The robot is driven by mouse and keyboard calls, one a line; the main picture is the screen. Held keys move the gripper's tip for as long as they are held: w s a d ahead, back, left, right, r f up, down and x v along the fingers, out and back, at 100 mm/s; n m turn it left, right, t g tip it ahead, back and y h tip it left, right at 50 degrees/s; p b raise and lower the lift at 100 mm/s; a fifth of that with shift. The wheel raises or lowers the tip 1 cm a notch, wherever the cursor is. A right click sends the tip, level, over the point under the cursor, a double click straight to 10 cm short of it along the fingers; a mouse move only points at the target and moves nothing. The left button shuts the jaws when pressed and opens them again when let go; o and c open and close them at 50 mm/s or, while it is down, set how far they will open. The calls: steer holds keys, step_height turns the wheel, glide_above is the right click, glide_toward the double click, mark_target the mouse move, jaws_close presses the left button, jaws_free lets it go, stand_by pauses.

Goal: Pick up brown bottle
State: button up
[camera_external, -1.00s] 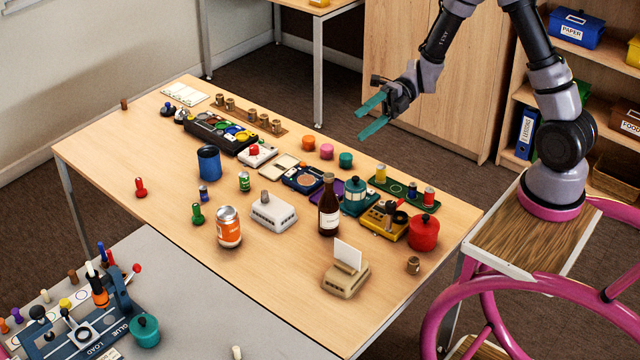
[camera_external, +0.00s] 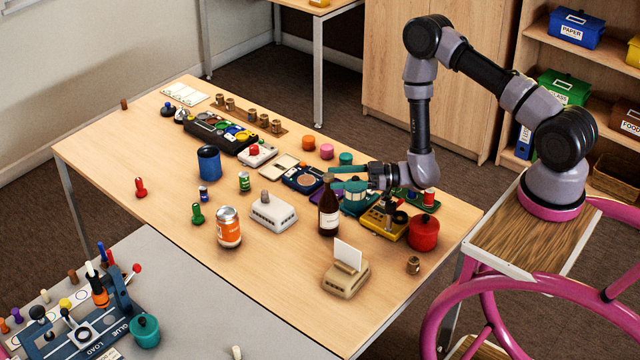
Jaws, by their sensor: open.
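The brown bottle (camera_external: 328,213) stands upright on the wooden table, with a pale label and a dark neck. My gripper (camera_external: 342,178) is low over the table, just behind and to the right of the bottle's neck. Its teal fingers point left and reach near the neck. The fingers are open. The bottle partly hides them, and I cannot tell whether the neck is between them.
A beige card holder (camera_external: 345,278) is in front.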

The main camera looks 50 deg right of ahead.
mark_target(329, 190)
steer(key=f, duration=0.1)
steer(key=w+a+f, duration=0.1)
steer(key=f, duration=0.1)
steer(key=shift+w+a+f, duration=0.2)
steer(key=shift+a+f, duration=0.15)
steer(key=shift+f, duration=0.05)
steer(key=shift+w+a, duration=0.2)
steer(key=shift+w, duration=0.2)
jaws_close()
stand_by(0.8)
